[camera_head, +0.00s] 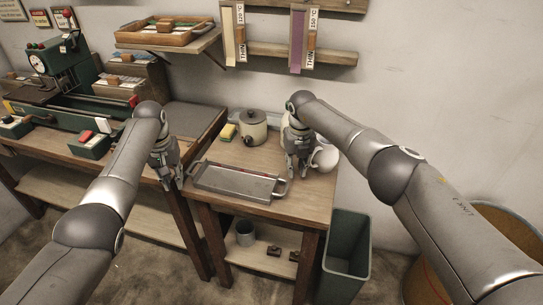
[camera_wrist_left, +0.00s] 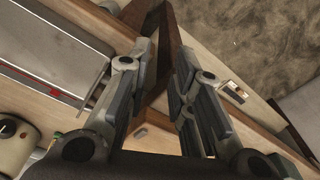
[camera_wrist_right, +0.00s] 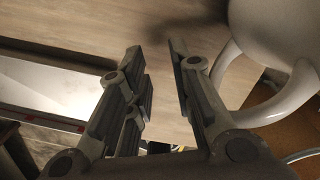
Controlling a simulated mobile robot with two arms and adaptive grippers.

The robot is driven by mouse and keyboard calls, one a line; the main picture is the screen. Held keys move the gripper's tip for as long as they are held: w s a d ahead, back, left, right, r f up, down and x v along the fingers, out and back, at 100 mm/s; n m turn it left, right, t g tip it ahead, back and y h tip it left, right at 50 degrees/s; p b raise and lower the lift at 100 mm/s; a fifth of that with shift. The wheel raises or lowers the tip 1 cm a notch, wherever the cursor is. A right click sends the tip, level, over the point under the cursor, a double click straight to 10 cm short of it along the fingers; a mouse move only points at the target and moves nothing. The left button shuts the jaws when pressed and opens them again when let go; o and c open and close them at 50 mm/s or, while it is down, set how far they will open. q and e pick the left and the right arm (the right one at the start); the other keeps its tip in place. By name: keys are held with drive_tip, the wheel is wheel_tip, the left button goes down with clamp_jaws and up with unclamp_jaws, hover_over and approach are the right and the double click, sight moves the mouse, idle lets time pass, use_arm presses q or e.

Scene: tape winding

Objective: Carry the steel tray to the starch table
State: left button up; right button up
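The steel tray (camera_head: 236,181) lies flat on a small wooden table, with a loop handle at each end. It also shows at the left of the left wrist view (camera_wrist_left: 48,45) and of the right wrist view (camera_wrist_right: 60,88). My left gripper (camera_head: 176,184) is open and empty, just beyond the tray's left handle, by the table's left edge. My right gripper (camera_head: 297,172) is open and empty above the table, close to the tray's right handle. Neither gripper visibly touches the tray. I cannot tell which table is the starch table.
A lidded pot (camera_head: 253,128) and a yellow sponge (camera_head: 228,132) stand behind the tray. A white jug (camera_head: 325,158) is close beside my right gripper. A green bin (camera_head: 346,255) stands right of the table. A workbench with a green machine (camera_head: 62,62) adjoins at left.

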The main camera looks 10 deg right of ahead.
use_arm(q)
wheel_tip(320, 180, up, 11)
drive_tip(key=shift+s, duration=0.4)
use_arm(e)
wheel_tip(320, 180, up, 12)
drive_tip(key=shift+s, duration=0.45)
